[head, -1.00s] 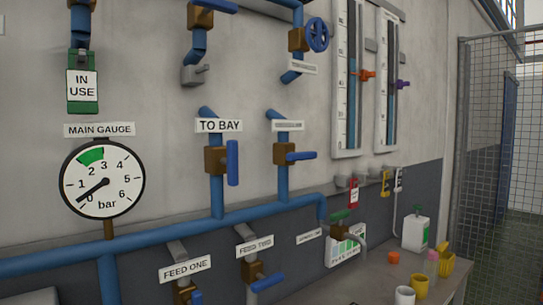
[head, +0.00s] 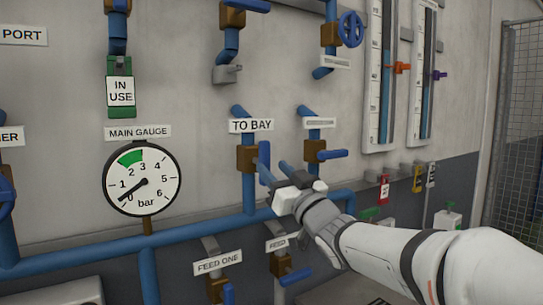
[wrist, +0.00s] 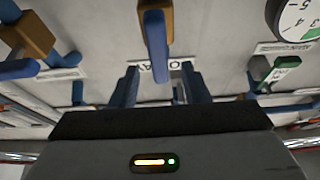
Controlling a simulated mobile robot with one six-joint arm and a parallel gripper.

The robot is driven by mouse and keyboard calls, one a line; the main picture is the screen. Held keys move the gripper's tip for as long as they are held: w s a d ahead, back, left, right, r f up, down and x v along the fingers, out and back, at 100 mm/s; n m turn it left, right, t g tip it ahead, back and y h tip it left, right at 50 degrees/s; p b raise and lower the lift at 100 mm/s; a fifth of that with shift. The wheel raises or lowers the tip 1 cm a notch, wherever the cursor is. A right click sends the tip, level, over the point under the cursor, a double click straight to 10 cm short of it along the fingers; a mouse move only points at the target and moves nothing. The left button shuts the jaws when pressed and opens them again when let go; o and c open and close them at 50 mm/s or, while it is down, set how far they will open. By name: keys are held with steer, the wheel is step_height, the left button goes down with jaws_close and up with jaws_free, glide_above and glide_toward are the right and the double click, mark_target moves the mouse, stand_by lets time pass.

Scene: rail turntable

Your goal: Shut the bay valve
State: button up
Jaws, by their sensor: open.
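The bay valve is a brown body (head: 246,158) on a vertical blue pipe under the "TO BAY" label (head: 251,125). Its blue lever handle (head: 264,160) stands upright, in line with the pipe. My gripper (head: 273,167) is open, just in front of and slightly right of the handle in the head view. In the wrist view the handle (wrist: 156,42) lies ahead of the gap between my two blue fingers (wrist: 158,72), which stand apart on either side. The gripper holds nothing. I cannot tell whether a finger touches the handle.
A similar valve (head: 314,151) with a sideways blue lever is close on the right. The main gauge (head: 142,180) is at left, needle near zero. Feed valves (head: 217,284) sit below the horizontal blue pipe (head: 190,237). Tags (head: 384,188) hang at right.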

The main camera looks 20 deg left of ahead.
mark_target(268, 162)
steer(key=p+x, duration=0.1)
steer(key=x, duration=0.4)
steer(key=shift+w+a, duration=0.15)
steer(key=shift+w, duration=0.1)
jaws_close()
